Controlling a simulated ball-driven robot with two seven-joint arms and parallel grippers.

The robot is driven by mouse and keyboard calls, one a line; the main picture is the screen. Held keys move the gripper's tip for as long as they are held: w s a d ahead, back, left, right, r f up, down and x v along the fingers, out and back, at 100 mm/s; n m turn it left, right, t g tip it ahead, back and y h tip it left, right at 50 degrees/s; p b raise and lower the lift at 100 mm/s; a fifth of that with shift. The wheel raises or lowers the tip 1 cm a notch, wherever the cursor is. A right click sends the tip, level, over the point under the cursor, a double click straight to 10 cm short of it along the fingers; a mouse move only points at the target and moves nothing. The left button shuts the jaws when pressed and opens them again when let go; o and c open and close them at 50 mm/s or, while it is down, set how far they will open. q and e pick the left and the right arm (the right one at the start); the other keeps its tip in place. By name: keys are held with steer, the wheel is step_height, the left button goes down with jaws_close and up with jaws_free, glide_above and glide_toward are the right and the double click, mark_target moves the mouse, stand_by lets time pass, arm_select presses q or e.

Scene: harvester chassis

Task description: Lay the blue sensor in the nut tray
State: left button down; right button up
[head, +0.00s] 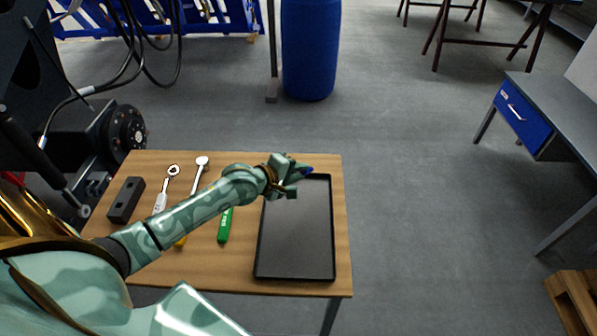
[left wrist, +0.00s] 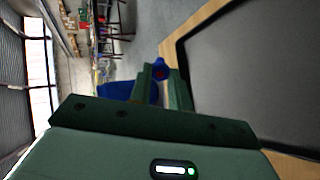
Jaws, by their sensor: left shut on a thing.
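My left gripper (head: 297,178) is shut on the blue sensor (head: 306,171), a small dark blue piece at its fingertips. It is over the far end of the nut tray, and the height above the tray is hard to tell. The nut tray (head: 258,240) is a flat black tray with a low rim on the right part of the wooden table, and its visible floor is empty. In the left wrist view the sensor (left wrist: 160,69) shows between the fingertips, with the tray (left wrist: 250,75) to the right. My right gripper is not in view.
The wooden table (head: 245,265) also holds a black block (head: 126,200), two wrenches (head: 199,172) and a green-handled tool (head: 225,225). Dark machinery with a round hub (head: 126,129) stands at the left. A blue barrel (head: 309,50) stands behind the table. Open floor lies to the right.

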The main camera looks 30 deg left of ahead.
mark_target(298, 202)
arm_select(q)
steer(key=shift+f+b, duration=2.15)
steer(key=shift+f, duration=2.35)
steer(key=c, duration=1.3)
jaws_free()
steer(key=shift+o, duration=0.3)
steer(key=shift+s, duration=0.15)
